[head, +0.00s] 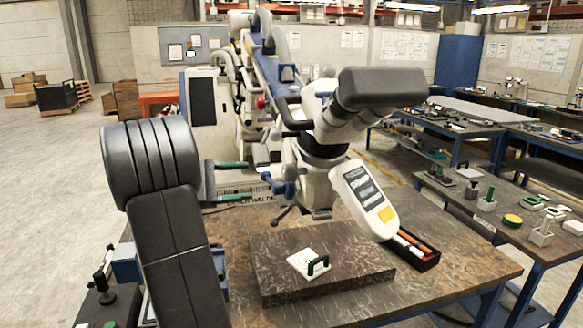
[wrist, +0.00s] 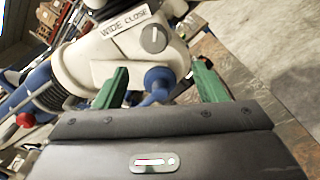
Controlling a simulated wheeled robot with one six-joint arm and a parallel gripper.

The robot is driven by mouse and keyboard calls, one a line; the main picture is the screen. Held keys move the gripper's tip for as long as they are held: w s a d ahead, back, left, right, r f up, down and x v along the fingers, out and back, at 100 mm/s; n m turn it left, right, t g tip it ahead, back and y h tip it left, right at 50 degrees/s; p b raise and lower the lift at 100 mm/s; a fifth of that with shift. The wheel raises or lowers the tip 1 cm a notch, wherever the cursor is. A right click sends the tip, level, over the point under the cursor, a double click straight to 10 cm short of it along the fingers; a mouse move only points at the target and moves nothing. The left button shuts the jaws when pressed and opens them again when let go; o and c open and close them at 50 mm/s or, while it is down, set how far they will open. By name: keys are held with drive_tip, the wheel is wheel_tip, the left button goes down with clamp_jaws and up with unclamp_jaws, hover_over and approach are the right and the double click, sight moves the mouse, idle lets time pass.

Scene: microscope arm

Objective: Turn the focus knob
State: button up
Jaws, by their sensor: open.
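The microscope (head: 318,150) is a white and dark device on a jointed stand, above the table. A blue knob (head: 284,188) sticks out low on its left side. The blue knob also shows in the wrist view (wrist: 160,78), below a grey round dial (wrist: 153,39) beside a "WIDE CLOSE" label. I cannot tell from any label which one is the focus knob. My gripper (head: 243,181) is open, its green-tipped fingers pointing at the blue knob from the left. In the wrist view my gripper (wrist: 160,72) has a finger on each side of the blue knob, apart from it.
A white keypad panel (head: 363,198) hangs at the microscope's right. Workbenches stand to the right.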

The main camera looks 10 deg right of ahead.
sight(283, 175)
drive_tip(key=d+p, duration=0.1)
drive_tip(key=d, duration=0.3)
drive_tip(key=d+p, duration=0.1)
drive_tip(key=d, duration=0.4)
drive_tip(key=w+d+p, duration=0.1)
drive_tip(key=d, duration=0.3)
drive_tip(key=shift+d+r, duration=0.15)
drive_tip(key=shift+r, duration=0.1)
drive_tip(key=c, duration=1)
drive_tip(key=shift+f+m+b, duration=0.2)
drive_tip(key=shift+m+b, duration=0.1)
drive_tip(key=shift+b, duration=0.2)
